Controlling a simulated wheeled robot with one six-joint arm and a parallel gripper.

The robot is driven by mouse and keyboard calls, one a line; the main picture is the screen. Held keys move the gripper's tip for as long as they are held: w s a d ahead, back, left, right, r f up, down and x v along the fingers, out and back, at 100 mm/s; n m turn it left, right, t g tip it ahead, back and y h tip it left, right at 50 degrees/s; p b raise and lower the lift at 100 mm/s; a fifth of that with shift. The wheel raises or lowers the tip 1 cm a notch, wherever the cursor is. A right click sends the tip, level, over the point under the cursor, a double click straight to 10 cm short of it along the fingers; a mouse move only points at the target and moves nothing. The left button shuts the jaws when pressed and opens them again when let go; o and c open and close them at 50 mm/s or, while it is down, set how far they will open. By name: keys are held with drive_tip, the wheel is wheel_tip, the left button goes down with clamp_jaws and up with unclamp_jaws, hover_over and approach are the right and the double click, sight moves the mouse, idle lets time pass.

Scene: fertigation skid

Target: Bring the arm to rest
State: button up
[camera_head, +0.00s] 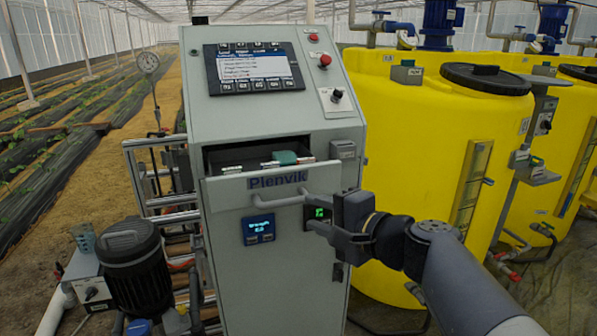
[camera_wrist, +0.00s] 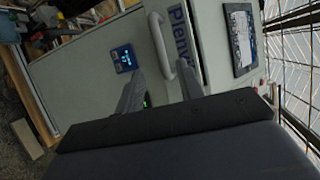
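My gripper (camera_head: 321,213) is in front of the grey control cabinet (camera_head: 280,285), at the right of its drawer front. In the wrist view the two fingers of my gripper (camera_wrist: 160,78) stand apart with nothing held between them. The drawer handle (camera_head: 283,200) is just left of the gripper in the head view. In the wrist view the handle (camera_wrist: 159,42) lies beyond the fingers, its lower end close to the right finger. I cannot tell whether they touch. A small green display (camera_head: 317,211) shows between the fingers. My arm reaches in from the lower right.
The drawer (camera_head: 230,192) marked Plenvik stands open with small items inside. A screen (camera_head: 254,68) and red buttons are above it. Yellow tanks (camera_head: 415,150) stand close at right. A dark motor (camera_head: 135,265) and metal frame stand at left. Planted rows lie beyond.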

sight(288, 203)
drive_tip(key=x, duration=1)
drive_tip(key=shift+w, duration=0.15)
